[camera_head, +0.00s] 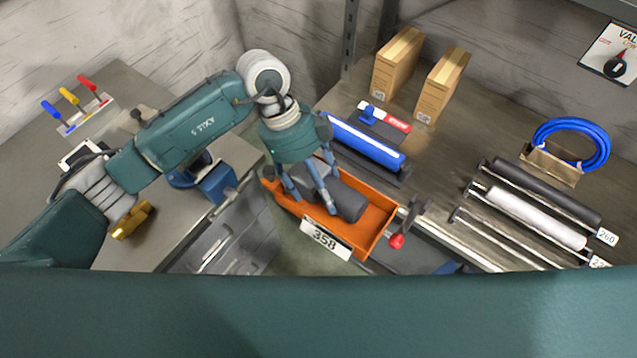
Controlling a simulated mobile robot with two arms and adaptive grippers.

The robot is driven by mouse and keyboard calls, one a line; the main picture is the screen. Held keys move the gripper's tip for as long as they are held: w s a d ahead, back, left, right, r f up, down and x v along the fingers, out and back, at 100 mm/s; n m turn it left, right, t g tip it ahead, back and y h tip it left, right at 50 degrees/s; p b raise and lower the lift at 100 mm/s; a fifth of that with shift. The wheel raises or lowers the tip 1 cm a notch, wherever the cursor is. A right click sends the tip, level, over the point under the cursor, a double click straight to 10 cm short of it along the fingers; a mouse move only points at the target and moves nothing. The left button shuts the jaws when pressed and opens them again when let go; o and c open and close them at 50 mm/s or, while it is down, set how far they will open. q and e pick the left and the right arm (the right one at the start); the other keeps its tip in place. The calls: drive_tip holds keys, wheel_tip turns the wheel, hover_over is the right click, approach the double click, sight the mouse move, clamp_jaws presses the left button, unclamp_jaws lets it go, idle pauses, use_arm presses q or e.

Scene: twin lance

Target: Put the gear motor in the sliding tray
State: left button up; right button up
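The gear motor (345,201) is a dark grey cylinder with a lighter grey block at its left end. It is inside the outline of the orange sliding tray (377,240), which has a white label reading 358 on its front. I cannot tell whether the motor rests on the tray floor. My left gripper (311,205) points down over the tray, its two fingers apart on either side of the motor's left part. Whether they press on it is not clear. My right gripper is not in view.
A red-knobbed lever (397,241) stands at the tray's right end. A blue roller (365,145) lies behind the tray. Two cardboard boxes (440,84), more rollers (535,217) and a blue hose coil (572,145) occupy the right bench. A yellow part (131,220) lies on the left bench.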

use_arm(q)
drive_tip(key=shift+d+f, duration=0.1)
drive_tip(key=shift+f, duration=0.3)
drive_tip(key=o, duration=2)
drive_tip(key=shift+f, duration=0.1)
drive_tip(key=shift+c, duration=0.2)
drive_tip(key=shift+r, duration=0.3)
drive_tip(key=b+v, duration=0.3)
drive_tip(key=v, duration=0.8)
drive_tip(key=shift+r, duration=0.25)
drive_tip(key=shift+w+a+r, duration=0.1)
drive_tip(key=shift+a+r, duration=0.2)
drive_tip(key=shift+r, duration=0.25)
drive_tip(key=shift+f, duration=0.1)
